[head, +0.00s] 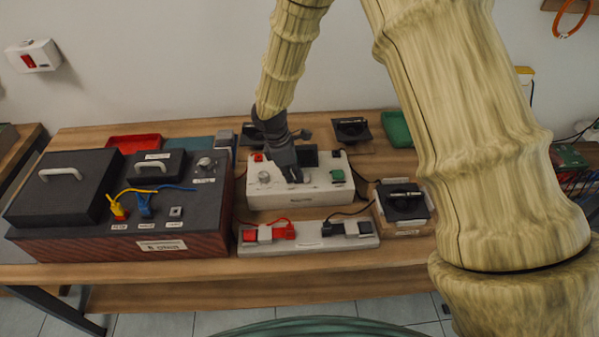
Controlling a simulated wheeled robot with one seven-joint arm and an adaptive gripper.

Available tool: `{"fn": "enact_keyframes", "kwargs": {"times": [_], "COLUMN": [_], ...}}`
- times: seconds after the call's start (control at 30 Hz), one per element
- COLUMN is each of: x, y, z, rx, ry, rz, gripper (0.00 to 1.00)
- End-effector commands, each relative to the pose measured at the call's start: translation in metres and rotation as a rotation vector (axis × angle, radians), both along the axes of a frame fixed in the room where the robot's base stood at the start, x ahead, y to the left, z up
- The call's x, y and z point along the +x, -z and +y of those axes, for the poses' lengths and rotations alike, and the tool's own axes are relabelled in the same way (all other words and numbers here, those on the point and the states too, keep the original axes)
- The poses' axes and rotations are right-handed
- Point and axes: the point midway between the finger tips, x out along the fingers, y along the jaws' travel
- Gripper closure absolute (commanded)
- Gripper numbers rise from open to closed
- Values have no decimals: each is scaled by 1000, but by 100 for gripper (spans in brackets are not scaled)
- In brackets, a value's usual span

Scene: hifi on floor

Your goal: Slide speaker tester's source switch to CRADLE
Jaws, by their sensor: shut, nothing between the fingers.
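The speaker tester appears to be the white box (272,198) at the middle of the bench. Its face carries a grey round knob (264,177), a small red part (258,157), a dark screen (309,158) and a green button (337,175). My gripper (294,180) is shut and empty. It points down at the middle of the box's face, between knob and green button. I cannot tell whether it touches the face. The source switch is not clearly visible; my gripper may cover it. Labels are too small to read, and the switch position cannot be told.
A white strip (307,247) with red and black clips lies in front. A speaker sits in a holder (404,231) at right. A dark console (75,242) with cables stands left. A red tray (133,142), green tray (397,129) and loose speaker (351,128) lie behind.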

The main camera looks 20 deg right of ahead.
Motion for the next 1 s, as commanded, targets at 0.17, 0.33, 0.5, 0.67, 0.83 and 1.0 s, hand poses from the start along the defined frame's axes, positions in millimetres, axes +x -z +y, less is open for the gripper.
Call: {"fn": "enact_keyframes", "kwargs": {"times": [0.17, 0.33, 0.5, 0.67, 0.83, 1.0], "x": [0, 0, 0, 1, 1, 1], "y": [0, 0, -5, -17, -35, -55], "z": [-1, -1, -1, 1, 4, 8], "rx": [-3, -3, -4, -3, -3, -3], "ry": [-2, -2, -1, 0, 1, 3], "rz": [1, 1, 1, 1, 0, 0], "gripper": [100, 100, 100, 100, 100, 100]}}
